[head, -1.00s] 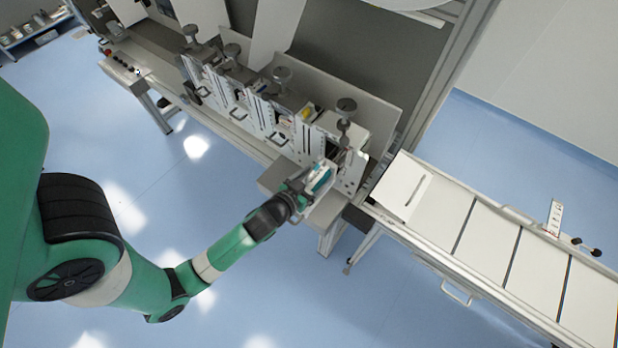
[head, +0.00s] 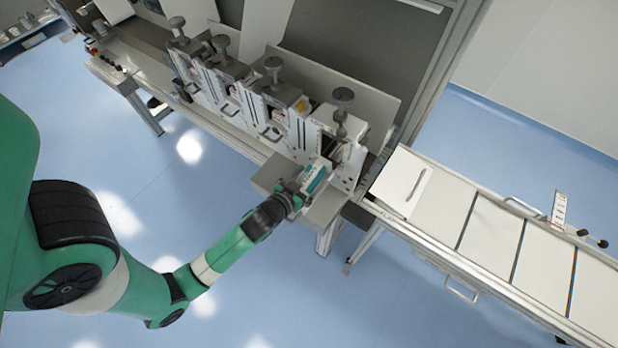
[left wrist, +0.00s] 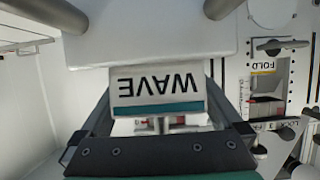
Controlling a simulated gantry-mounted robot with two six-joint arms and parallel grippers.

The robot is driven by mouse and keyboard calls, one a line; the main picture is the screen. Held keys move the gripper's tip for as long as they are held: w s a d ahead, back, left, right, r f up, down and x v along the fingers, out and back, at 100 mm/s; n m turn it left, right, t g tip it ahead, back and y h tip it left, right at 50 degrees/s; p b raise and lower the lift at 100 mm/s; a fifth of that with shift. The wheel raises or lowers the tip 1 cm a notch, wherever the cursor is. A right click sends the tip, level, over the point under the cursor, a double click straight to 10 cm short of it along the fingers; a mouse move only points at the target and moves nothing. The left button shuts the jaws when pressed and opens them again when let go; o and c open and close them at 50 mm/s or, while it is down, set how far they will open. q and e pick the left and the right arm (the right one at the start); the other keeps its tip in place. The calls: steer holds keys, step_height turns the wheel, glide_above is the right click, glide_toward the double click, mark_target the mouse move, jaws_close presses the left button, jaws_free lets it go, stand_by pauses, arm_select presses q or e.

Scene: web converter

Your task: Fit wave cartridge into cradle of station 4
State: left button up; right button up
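My left gripper (head: 312,184) is shut on the wave cartridge (head: 319,175), a white block with a teal stripe. In the left wrist view the cartridge (left wrist: 158,86) sits between the two fingers, its WAVE label upside down. It is at the front of the rightmost station (head: 345,160) in the head view, the one nearest the conveyor. In the left wrist view a large pale block (left wrist: 150,38) lies just beyond the cartridge and hides the cradle's interior. I cannot tell whether the cartridge touches the cradle. No station number is legible. My right gripper is not in view.
Several similar stations with grey knobs (head: 273,65) stand in a row to the left. A pale-topped conveyor (head: 490,230) extends to the right. The blue floor in front is clear.

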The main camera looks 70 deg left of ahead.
arm_select(q)
steer(key=b+v, duration=0.1)
steer(key=v, duration=1.1)
